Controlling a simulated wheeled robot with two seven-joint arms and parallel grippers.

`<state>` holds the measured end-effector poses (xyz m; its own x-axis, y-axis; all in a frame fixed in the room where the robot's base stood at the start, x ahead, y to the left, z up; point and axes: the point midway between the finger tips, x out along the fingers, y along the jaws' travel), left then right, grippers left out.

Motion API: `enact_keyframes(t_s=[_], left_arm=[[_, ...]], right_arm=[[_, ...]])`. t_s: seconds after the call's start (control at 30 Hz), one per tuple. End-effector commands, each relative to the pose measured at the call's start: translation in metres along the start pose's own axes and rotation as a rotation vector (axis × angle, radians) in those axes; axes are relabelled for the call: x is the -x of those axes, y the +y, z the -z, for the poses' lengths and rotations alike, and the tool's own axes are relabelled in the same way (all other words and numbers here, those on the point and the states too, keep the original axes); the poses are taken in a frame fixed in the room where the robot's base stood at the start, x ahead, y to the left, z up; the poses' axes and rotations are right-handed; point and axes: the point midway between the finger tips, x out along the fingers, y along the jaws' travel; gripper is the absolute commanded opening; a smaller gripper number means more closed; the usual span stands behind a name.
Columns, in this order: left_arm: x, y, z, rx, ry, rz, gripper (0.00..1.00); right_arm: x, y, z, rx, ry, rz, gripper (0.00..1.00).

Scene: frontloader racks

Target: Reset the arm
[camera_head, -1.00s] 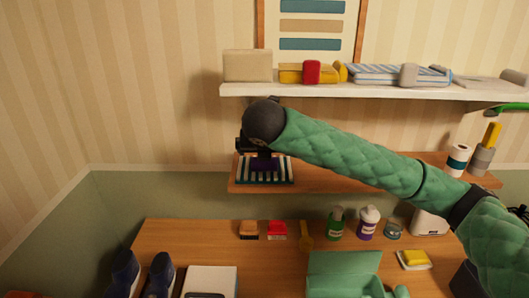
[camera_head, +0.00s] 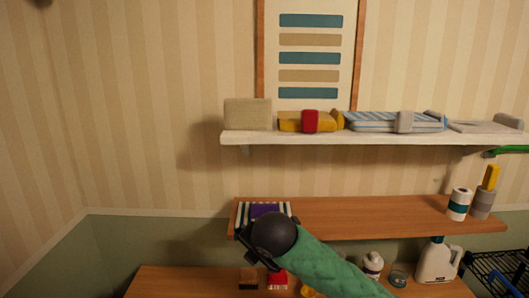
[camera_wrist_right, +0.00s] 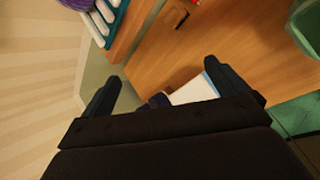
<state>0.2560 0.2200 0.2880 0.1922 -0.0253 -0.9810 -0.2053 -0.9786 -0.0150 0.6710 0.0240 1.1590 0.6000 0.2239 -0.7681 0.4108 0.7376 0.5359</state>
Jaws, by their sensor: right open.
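My right arm (camera_head: 330,268), in a green quilted sleeve, reaches in from the bottom of the head view. Its dark gripper (camera_head: 252,250) is partly hidden behind the round black wrist, just below and in front of the left end of the wooden shelf. In the right wrist view the two black fingers (camera_wrist_right: 172,88) stand wide apart with nothing between them. A purple item (camera_head: 265,210) lies on a striped teal and white piece (camera_head: 243,214) on that shelf, apart from the gripper. My left gripper is not in view.
The wooden shelf (camera_head: 370,215) is clear in its middle, with a white and teal roll (camera_head: 459,204) at right. A white upper shelf (camera_head: 350,138) holds folded cloths. Below, a wooden counter (camera_head: 180,282) carries a white jug (camera_head: 437,262) and a red item (camera_head: 277,281).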

Motion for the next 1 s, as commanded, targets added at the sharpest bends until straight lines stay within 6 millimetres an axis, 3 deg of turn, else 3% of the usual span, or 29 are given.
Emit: enact_keyframes(t_s=[0.57,1.0], left_arm=[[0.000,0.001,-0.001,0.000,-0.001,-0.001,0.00],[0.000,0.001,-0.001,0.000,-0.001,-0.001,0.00]], right_arm=[[-0.031,-0.096,0.056,-0.672,0.106,0.018,0.98],[-0.042,-0.193,0.090,-1.199,0.098,0.102,0.98]])
